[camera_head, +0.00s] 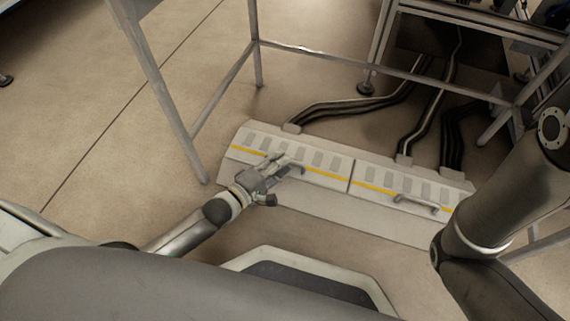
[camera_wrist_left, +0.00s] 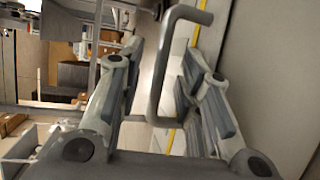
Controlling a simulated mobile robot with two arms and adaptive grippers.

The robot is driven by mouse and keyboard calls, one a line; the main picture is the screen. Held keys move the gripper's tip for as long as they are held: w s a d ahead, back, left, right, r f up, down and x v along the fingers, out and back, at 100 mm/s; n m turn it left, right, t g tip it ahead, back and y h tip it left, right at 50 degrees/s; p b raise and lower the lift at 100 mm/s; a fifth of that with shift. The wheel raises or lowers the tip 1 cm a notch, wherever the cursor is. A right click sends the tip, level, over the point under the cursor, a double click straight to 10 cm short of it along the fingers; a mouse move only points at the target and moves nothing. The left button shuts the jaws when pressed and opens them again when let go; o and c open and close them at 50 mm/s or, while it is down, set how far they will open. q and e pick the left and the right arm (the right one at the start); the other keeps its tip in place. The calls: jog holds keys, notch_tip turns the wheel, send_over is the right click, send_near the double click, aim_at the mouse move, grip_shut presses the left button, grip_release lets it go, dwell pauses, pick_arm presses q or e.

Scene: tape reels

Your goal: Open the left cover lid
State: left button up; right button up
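The left cover lid (camera_head: 326,181) is a pale slotted panel with a yellow stripe, lying flat in a low floor box. Its grey bar handle (camera_head: 300,168) is partly hidden by my left gripper (camera_head: 284,166). In the left wrist view, the handle (camera_wrist_left: 158,75) stands between the two spread fingers of my left gripper (camera_wrist_left: 163,65). Gaps show on both sides of the bar, so the fingers do not appear closed on it. My right arm shows at the right of the head view, but its gripper is out of view.
The right cover lid (camera_head: 385,198) is also down, with its own handle (camera_head: 416,204). Dark cable ducts (camera_head: 345,108) run from the box's far side. A grey metal frame (camera_head: 165,95) stands over and behind the box. Open floor (camera_head: 75,110) lies left.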

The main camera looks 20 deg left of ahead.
pick_arm(q)
jog(key=shift+b+x, duration=0.45)
jog(key=shift+x, duration=0.75)
grip_shut()
